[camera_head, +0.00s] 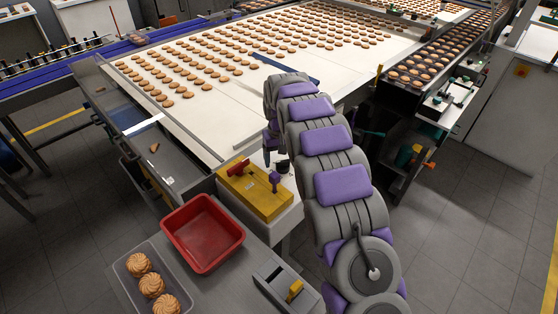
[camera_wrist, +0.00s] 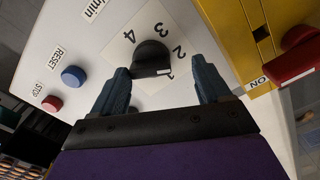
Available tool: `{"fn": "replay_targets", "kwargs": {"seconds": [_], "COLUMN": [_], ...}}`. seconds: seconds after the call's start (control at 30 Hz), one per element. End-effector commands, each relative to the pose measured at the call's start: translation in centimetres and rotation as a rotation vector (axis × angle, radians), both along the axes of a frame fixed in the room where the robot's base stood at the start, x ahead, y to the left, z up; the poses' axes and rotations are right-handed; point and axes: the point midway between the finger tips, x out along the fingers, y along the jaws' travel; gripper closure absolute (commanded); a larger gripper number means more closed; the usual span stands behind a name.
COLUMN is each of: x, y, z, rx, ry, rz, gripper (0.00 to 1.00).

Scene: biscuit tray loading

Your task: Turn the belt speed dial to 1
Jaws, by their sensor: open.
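The belt speed dial (camera_wrist: 152,58) is a black knob on a white panel (camera_wrist: 100,50) in the wrist view. The numerals 4, 3 and 2 show around its far side, upside down. A white mark sits at the knob's lower right edge; I cannot clearly tell which numeral it meets. My gripper (camera_wrist: 162,68) is open, one finger on each side of the knob, with gaps showing in the picture. I cannot tell how far the fingers reach down. In the head view the dial (camera_head: 283,167) is a small dark shape beside the yellow box, near my arm's end.
Blue RESET (camera_wrist: 73,76) and red STOP (camera_wrist: 52,103) buttons lie left of the dial. A yellow box (camera_head: 262,199) with a red handle (camera_head: 239,168) stands close by. A red bin (camera_head: 201,232) and a tray of biscuits (camera_head: 122,268) are at front left.

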Motion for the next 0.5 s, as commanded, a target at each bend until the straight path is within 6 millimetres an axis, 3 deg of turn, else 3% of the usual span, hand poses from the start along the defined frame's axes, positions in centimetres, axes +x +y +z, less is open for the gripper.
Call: {"fn": "replay_targets", "kwargs": {"seconds": [0.37, 0.5], "x": [0.06, 0.06], "y": [0.14, 0.31], "z": [-0.73, -0.75], "rx": [-0.002, -0.004], "ry": [-0.002, -0.002], "rz": [-0.001, -0.001], "gripper": [0.23, 0.34]}}
